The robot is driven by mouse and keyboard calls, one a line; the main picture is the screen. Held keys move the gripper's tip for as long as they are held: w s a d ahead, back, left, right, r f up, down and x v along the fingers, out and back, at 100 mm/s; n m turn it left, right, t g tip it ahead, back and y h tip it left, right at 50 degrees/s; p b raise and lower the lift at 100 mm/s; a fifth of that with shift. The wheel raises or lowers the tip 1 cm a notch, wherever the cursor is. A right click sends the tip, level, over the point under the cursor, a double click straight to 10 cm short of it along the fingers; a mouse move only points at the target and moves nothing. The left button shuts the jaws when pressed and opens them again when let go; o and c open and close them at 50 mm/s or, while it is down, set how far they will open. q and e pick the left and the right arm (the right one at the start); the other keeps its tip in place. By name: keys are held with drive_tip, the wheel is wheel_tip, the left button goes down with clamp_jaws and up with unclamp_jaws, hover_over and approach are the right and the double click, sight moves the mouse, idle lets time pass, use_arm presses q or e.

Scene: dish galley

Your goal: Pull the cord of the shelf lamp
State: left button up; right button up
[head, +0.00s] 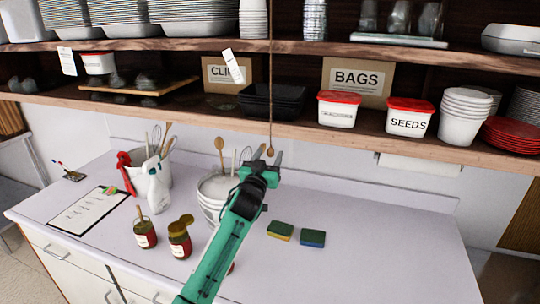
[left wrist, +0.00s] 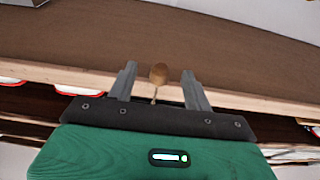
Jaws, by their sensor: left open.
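The lamp's pull cord (head: 270,90) hangs down in front of the shelves in the head view. A small wooden knob (head: 270,152) is at its lower end. My left gripper (head: 264,156) is at the knob's height, fingers pointing up and away. In the left wrist view the round wooden knob (left wrist: 158,73) shows between the two open fingers of my left gripper (left wrist: 160,82), with a gap on each side. The lamp itself is not in view. My right gripper is not in view.
The lower shelf (head: 310,128) holds bins, a BAGS box (head: 357,82) and red-lidded tubs (head: 410,116) behind the cord. On the counter (head: 370,260) stand white bowls (head: 214,195), a spray bottle (head: 158,186), jars (head: 180,240) and sponges (head: 281,230). The counter's right part is clear.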

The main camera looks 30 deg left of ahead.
use_arm(q)
drive_tip(key=c, duration=0.9)
drive_tip(key=shift+c, duration=0.2)
drive_tip(key=shift+f, duration=0.25)
idle(0.3)
drive_tip(key=o, duration=1)
